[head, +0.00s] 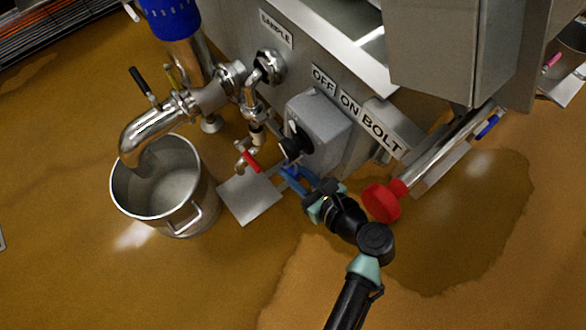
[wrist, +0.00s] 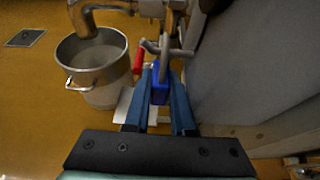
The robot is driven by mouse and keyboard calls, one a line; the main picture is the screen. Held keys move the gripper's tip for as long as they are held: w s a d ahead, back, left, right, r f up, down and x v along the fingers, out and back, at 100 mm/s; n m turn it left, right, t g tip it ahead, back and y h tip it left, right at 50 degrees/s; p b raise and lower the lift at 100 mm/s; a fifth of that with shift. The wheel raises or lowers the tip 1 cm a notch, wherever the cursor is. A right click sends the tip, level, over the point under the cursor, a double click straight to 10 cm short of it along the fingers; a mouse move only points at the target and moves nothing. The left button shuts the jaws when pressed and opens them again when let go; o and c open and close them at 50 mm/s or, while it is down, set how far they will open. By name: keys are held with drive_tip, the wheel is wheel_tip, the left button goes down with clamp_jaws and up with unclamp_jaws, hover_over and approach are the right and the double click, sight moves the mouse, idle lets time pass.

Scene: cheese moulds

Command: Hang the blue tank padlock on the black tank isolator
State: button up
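The blue padlock (wrist: 160,88) sits between the two blue fingers of my gripper (wrist: 162,80) in the wrist view. Its grey shackle points up and away from me. The fingers appear closed on its body. In the head view my gripper (head: 295,180) is just below and in front of the black isolator knob (head: 297,141). That knob is on a grey box under the OFF/ON label (head: 337,90). In the head view I cannot clearly tell the padlock from the blue fingers. Whether the shackle touches the isolator is not clear.
A red-handled sample tap (head: 248,158) is close to the left of my gripper. A steel bucket (head: 165,190) stands under the outlet pipe at left. A red-ended bolt (head: 382,202) sticks out at right. The wet floor in front is clear.

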drive_tip(key=o, duration=0.4)
drive_tip(key=shift+w+d+f+h, duration=0.1)
drive_tip(key=shift+d+h, duration=0.2)
drive_tip(key=shift+d, duration=0.3)
drive_tip(key=shift+o, duration=0.2)
drive_tip(key=p+v, duration=0.5)
drive_tip(key=v, duration=0.7)
drive_tip(key=shift+s+p, duration=0.4)
drive_tip(key=shift+s, duration=0.05)
